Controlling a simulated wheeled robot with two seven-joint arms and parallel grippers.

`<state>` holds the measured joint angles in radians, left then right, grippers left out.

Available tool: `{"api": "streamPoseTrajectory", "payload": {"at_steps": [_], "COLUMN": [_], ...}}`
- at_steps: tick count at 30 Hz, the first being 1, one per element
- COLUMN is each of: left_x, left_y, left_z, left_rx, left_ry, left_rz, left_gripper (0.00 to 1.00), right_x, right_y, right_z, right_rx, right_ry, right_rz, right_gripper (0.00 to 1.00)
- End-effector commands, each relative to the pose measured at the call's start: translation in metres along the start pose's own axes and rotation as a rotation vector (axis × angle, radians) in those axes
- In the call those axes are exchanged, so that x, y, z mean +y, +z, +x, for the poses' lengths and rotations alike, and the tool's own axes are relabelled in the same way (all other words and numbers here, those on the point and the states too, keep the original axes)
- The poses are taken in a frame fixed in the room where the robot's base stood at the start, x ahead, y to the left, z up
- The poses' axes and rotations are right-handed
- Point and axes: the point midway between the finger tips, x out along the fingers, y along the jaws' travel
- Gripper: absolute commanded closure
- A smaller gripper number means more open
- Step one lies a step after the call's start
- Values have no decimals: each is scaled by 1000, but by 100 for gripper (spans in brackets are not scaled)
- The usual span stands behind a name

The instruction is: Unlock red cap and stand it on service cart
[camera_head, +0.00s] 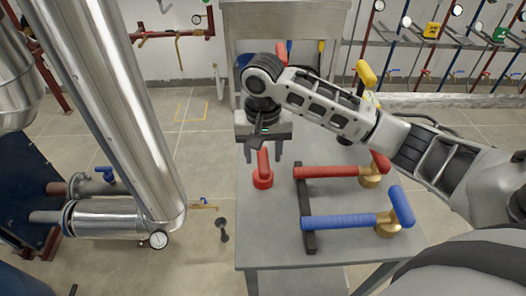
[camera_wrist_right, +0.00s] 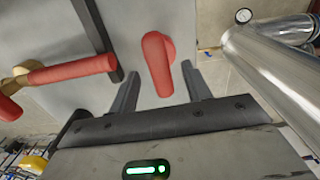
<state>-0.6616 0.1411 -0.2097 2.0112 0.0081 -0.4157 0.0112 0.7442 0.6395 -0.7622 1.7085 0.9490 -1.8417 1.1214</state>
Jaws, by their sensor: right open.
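The red cap (camera_head: 263,179) stands on the grey service cart (camera_head: 265,238), with its round base down and its handle up. My right gripper (camera_head: 262,156) is above the cap, pointing down. Its two fingers are apart, one on each side of the upper part of the handle in the head view. In the right wrist view the cap (camera_wrist_right: 157,62) shows just beyond and between the open fingertips (camera_wrist_right: 160,70), with nothing gripped. Whether a finger touches the handle cannot be told. My left gripper is not in view.
A red-handled tool (camera_head: 330,171) and a blue-handled tool (camera_head: 340,221) lie across a dark rack (camera_head: 306,205) on the cart, right of the cap. Silver pipes (camera_head: 110,100) stand at the left. The cart's front left surface is clear.

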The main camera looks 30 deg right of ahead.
Motion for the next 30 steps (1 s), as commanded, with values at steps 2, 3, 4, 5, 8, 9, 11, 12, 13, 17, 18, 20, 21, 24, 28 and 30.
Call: {"api": "streamPoseTrajectory", "payload": {"at_steps": [2, 3, 4, 5, 8, 9, 11, 12, 13, 17, 18, 20, 21, 24, 28, 30], "left_x": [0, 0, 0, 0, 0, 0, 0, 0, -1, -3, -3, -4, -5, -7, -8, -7], "left_y": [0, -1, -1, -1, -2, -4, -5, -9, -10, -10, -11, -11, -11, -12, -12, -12], "left_z": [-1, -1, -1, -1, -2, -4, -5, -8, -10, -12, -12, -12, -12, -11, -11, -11], "left_rx": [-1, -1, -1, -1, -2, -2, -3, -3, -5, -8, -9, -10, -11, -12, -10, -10], "left_ry": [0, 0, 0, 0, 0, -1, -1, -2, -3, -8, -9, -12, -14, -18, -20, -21], "left_rz": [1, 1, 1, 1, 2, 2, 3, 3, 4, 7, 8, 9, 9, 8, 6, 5], "left_gripper": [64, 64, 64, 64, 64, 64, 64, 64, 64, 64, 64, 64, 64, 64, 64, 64], "right_x": [-1, -1, -1, -1, -1, -1, 0, 0, 0, 0, 0, 0, 0, 0, 0, 0], "right_y": [-1, -1, -1, -1, -1, -1, -1, -2, -2, -1, -1, -1, -1, 0, 0, 0], "right_z": [-11, -18, -23, -30, -54, -66, -81, -94, -101, -127, -134, -142, -146, -153, -156, -156], "right_rx": [3, 4, 5, 5, 6, 7, 8, 8, 9, 6, 7, 6, 4, 3, 2, 1], "right_ry": [-3, -4, -3, -4, -4, -4, -4, -1, 0, -1, 0, 0, 0, -1, 0, 0], "right_rz": [-1, -1, -1, 0, -2, -1, 0, -1, -1, -1, 0, 0, -1, 0, 0, 0], "right_gripper": [52, 52, 52, 52, 52, 52, 52, 52, 52, 52, 52, 52, 52, 52, 52, 52]}}
